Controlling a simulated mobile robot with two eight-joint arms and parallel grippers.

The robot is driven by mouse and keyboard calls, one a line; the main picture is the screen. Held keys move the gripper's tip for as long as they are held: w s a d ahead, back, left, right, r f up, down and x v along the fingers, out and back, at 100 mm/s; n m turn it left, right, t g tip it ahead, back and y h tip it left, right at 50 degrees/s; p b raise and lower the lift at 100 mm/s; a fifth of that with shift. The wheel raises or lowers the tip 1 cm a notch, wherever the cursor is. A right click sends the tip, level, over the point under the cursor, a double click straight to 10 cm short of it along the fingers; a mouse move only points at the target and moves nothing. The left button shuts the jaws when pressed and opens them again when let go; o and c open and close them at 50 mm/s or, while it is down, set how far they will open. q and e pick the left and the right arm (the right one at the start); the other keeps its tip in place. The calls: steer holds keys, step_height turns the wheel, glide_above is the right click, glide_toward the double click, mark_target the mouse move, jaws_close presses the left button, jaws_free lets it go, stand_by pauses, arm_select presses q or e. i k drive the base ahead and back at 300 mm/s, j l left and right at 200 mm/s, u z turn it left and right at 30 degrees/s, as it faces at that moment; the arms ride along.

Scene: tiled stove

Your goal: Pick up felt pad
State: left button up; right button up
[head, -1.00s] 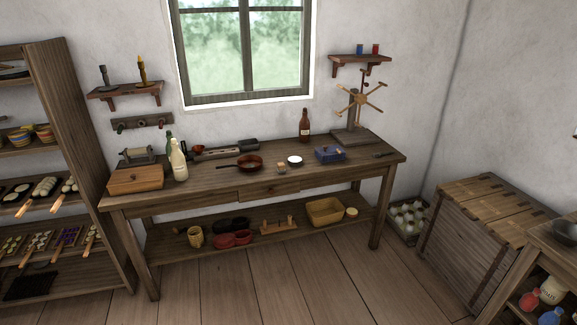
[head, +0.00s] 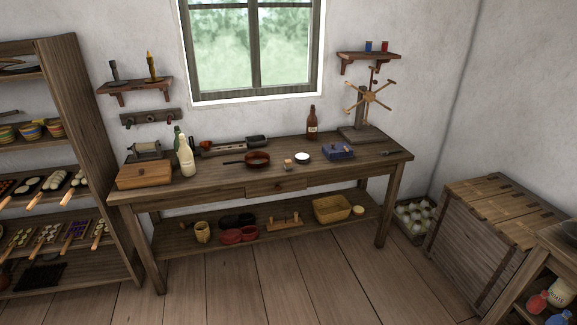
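I cannot make out a felt pad for sure. A wooden workbench (head: 215,187) stands under the window with small things on its top. Among them are a blue box-like item (head: 338,152) at the right, a small round dish with a white top (head: 302,158), a tiny brownish jar (head: 288,164) and a dark red pan (head: 258,158). These are too small to tell whether any of them is or holds a felt pad. Neither of my grippers shows in the head view.
Bottles (head: 185,157) and a wooden box (head: 144,175) stand at the bench's left. A yarn-winder-like stand (head: 362,132) is at its right. A shelf rack (head: 85,165) is at left, a slatted chest (head: 480,225) at right. The floor (head: 270,285) in front is clear.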

mark_target(287, 162)
steer(key=i+z, duration=0.15)
steer(key=z, duration=0.2)
steer(key=i+j+z, duration=0.1)
steer(key=z, duration=0.25)
steer(key=i+j+z, duration=0.1)
steer(key=z, duration=0.25)
steer(key=i+j+z, duration=0.35)
steer(key=j, duration=0.3)
steer(key=i+j+z, duration=0.2)
steer(key=i+j, duration=0.15)
steer(key=j, duration=0.25)
steer(key=i+j, duration=0.1)
steer(key=j, duration=0.3)
steer(key=i+j+z, duration=0.1)
steer(key=j, duration=0.25)
steer(key=i+j, duration=0.2)
steer(key=j, duration=0.2)
steer(key=i+j, duration=0.1)
steer(key=j, duration=0.3)
steer(key=i+j, duration=0.1)
steer(key=j, duration=0.3)
steer(key=i+z, duration=0.05)
